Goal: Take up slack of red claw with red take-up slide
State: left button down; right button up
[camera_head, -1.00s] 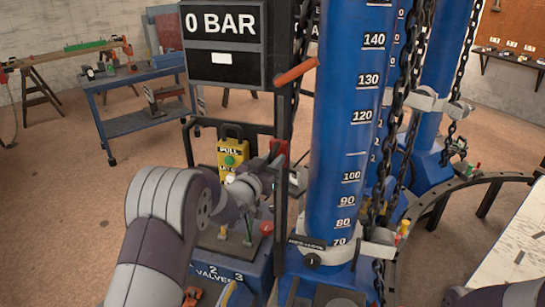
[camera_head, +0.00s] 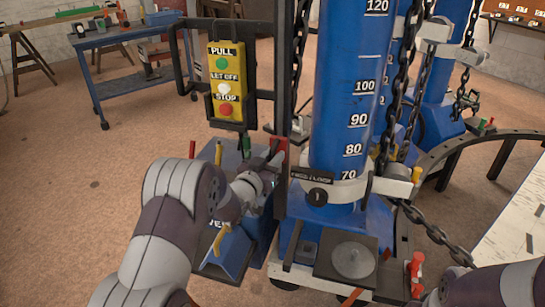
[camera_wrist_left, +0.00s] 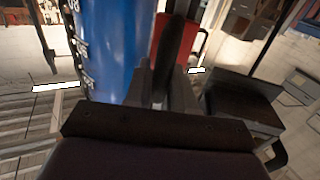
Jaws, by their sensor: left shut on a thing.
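The red take-up slide (camera_head: 279,147) sits on the dark upright post beside the blue cylinder. My left gripper (camera_head: 271,161) is shut at it; fingers and slide partly overlap in the head view. In the left wrist view the fingers (camera_wrist_left: 172,88) close on a dark bar in front of the red slide (camera_wrist_left: 181,36). A red part (camera_head: 416,275), possibly the red claw, stands at the lower right of the blue base, near a chain (camera_head: 432,229). Whether that chain is slack or joined to it, I cannot tell. My right gripper is out of view; only its arm shows at the lower right.
A blue cylinder (camera_head: 340,100) with a number scale stands right of the post. A yellow PULL / LET OFF / STOP box (camera_head: 226,85) hangs left of it. A curved dark rail (camera_head: 470,145) lies at the right.

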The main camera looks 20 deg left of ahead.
pick_arm(q)
jog(key=shift+s+f+b, duration=0.15)
jog(key=shift+f, duration=0.7)
jog(key=shift+s+f+b, duration=0.15)
jog(key=shift+f, duration=0.7)
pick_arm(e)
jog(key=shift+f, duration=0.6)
pick_arm(q)
jog(key=c, duration=1.1)
grip_release()
jog(key=shift+w, duration=0.25)
jog(key=shift+r, duration=0.2)
jog(key=p+v, duration=0.1)
jog(key=v, duration=1.1)
jog(key=shift+s, duration=0.35)
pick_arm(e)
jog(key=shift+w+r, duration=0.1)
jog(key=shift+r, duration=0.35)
pick_arm(q)
jog(key=shift+a+r, duration=0.1)
jog(key=shift+a, duration=0.05)
